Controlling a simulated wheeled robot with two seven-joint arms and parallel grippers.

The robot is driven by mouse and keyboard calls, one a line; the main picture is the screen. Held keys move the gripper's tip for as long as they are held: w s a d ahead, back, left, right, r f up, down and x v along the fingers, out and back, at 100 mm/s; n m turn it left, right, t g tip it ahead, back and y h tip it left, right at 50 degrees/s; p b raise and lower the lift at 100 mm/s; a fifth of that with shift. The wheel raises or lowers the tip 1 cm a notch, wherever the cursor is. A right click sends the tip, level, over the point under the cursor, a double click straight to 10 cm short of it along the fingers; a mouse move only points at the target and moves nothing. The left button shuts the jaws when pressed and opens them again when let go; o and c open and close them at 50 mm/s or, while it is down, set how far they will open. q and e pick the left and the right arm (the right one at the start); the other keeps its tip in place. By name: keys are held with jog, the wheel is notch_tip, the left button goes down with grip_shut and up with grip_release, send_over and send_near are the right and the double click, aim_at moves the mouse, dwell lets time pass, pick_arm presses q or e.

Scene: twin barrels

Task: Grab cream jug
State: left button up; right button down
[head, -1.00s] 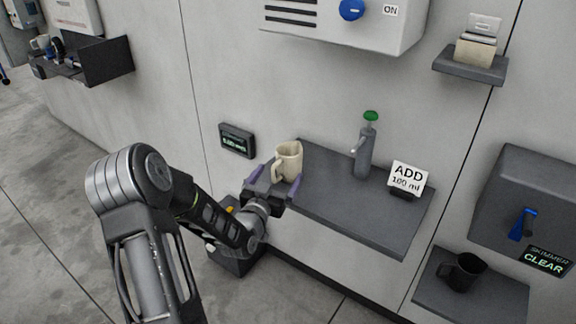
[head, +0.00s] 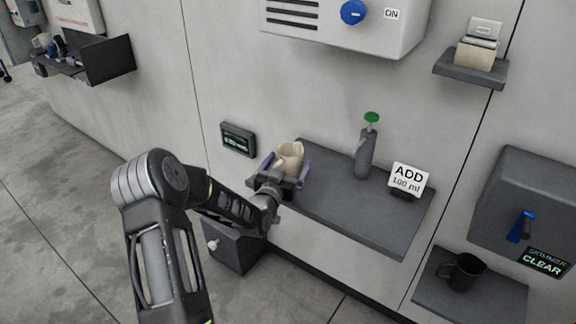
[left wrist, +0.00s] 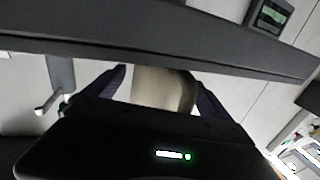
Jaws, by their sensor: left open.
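The cream jug (head: 290,155) stands at the left end of the dark wall shelf (head: 350,208) in the head view. My left gripper (head: 284,172) is open, with its purple-grey fingers on either side of the jug. In the left wrist view the jug (left wrist: 162,88) shows between the two fingers (left wrist: 160,92), and its lower part is hidden behind the gripper body. I cannot tell whether the fingers touch it. My right gripper is not in view.
A grey dispenser with a green top (head: 366,152) and a sign reading ADD 100 ml (head: 408,180) stand on the same shelf. A dark mug (head: 463,271) sits on a lower shelf at right. A small display (head: 238,140) hangs on the wall left of the jug.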

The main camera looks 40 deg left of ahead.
pick_arm(q)
jog(key=shift+w+a, duration=0.15)
jog(key=shift+w, duration=0.35)
jog(key=shift+c, duration=0.4)
jog(key=c, duration=1.5)
